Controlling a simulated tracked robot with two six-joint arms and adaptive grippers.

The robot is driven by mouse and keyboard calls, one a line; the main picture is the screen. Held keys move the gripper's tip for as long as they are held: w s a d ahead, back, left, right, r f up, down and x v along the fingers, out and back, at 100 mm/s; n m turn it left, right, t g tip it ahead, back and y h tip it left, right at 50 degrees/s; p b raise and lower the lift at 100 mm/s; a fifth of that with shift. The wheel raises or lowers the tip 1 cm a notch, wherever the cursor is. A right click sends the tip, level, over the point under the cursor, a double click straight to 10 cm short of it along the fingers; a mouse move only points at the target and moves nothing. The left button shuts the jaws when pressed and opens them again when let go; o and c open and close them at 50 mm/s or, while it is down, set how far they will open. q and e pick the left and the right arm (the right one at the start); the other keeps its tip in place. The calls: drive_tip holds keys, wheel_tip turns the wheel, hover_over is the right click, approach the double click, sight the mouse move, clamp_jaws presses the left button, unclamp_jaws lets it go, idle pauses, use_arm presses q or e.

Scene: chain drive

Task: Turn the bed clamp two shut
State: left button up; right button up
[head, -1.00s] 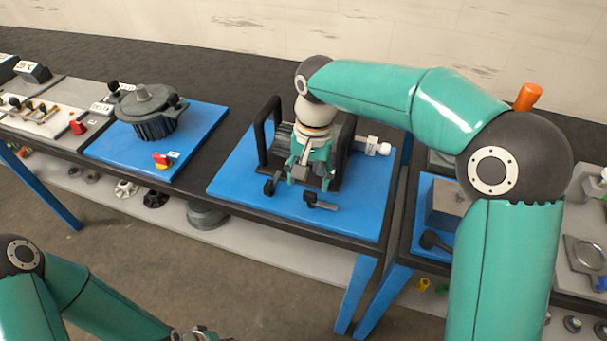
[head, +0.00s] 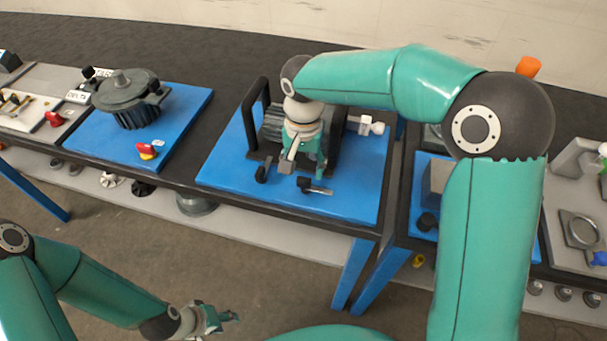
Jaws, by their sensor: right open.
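Two small bed clamps with dark levers are at the front of the blue plate (head: 225,175). The left clamp (head: 262,172) has its lever standing short and dark. The right clamp (head: 317,189) has a dark knob and a greyish handle pointing right. I cannot tell which of them is clamp two. My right gripper (head: 303,164) is open and points down just behind and between the clamps, in front of the machine. Its fingertips are partly hidden, and I cannot see contact. My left gripper (head: 222,317) is low over the floor, apart from the table, and its jaws are unclear.
The machine (head: 272,125) with a black upright handle (head: 247,120) stands behind the clamps, partly hidden by my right arm. A grey-lidded motor (head: 130,98) and a red knob (head: 147,150) sit on another blue plate to the left. Bare bench lies between the plates.

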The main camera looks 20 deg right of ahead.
sight(304, 179)
drive_tip(key=shift+f, duration=2.05)
drive_tip(key=shift+c, duration=0.3)
clamp_jaws()
